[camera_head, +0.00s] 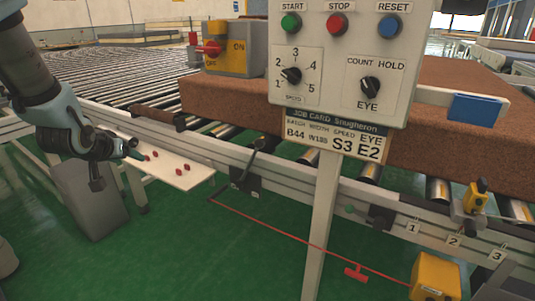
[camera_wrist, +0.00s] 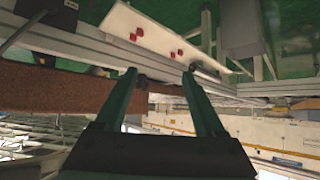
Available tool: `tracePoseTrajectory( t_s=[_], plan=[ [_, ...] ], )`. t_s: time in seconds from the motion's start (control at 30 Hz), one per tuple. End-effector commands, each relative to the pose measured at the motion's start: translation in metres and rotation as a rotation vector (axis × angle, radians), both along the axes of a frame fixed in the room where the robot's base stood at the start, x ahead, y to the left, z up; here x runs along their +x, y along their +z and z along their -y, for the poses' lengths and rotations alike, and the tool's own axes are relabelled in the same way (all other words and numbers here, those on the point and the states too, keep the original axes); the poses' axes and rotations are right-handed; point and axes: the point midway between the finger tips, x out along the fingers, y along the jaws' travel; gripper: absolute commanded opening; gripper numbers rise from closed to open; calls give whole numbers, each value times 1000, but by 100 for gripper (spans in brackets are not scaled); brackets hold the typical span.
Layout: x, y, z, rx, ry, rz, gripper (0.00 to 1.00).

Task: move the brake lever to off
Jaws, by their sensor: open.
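A black lever (camera_head: 248,163) with a round knob tilts up and to the right from a black bracket on the conveyor's side rail. I see no readable brake label on it. A dark lever-like rod (camera_wrist: 22,33) and black box (camera_wrist: 62,13) show at the upper left of the wrist view. My gripper (camera_wrist: 159,74) is open and empty, its two teal fingers apart. In the head view my gripper (camera_head: 131,152) is left of the lever, near the white shelf, clear of the lever. A yellow switch box (camera_head: 240,53) marked OFF and ON has a red handle (camera_head: 209,48) at its left.
A white shelf (camera_head: 185,178) with red pieces juts from the rail between gripper and lever. A control panel (camera_head: 340,60) on a post (camera_head: 322,215) stands right of the lever. A brown mattress (camera_head: 430,140) lies on rollers behind. A red cord (camera_head: 300,243) runs low. Green floor is open in front.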

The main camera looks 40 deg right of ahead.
Motion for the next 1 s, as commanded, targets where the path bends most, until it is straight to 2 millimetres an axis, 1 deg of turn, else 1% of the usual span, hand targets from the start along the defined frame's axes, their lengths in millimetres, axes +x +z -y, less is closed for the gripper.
tracePoseTrajectory(
  t_s=[0.03, 0.07, 0.1, 0.17, 0.2, 0.3, 0.4, 0.5, 0.53, 0.63, 0.77, 1.0],
  plan=[
    [-4, -22, 48, -66, -103, 61, 72],
    [-8, -24, 74, -112, -161, 98, 72],
    [-17, -28, 108, -177, -236, 138, 72],
    [-35, -31, 152, -275, -345, 190, 72],
    [-50, -33, 178, -338, -411, 213, 72],
    [-89, -36, 226, -480, -555, 248, 72],
    [-120, -35, 253, -586, -653, 260, 72],
    [-139, -34, 266, -647, -706, 263, 72],
    [-142, -34, 268, -658, -716, 263, 72],
    [-146, -32, 277, -674, -729, 264, 72],
    [-143, -30, 295, -675, -728, 265, 72],
    [-136, -30, 340, -672, -728, 265, 72]
  ],
)
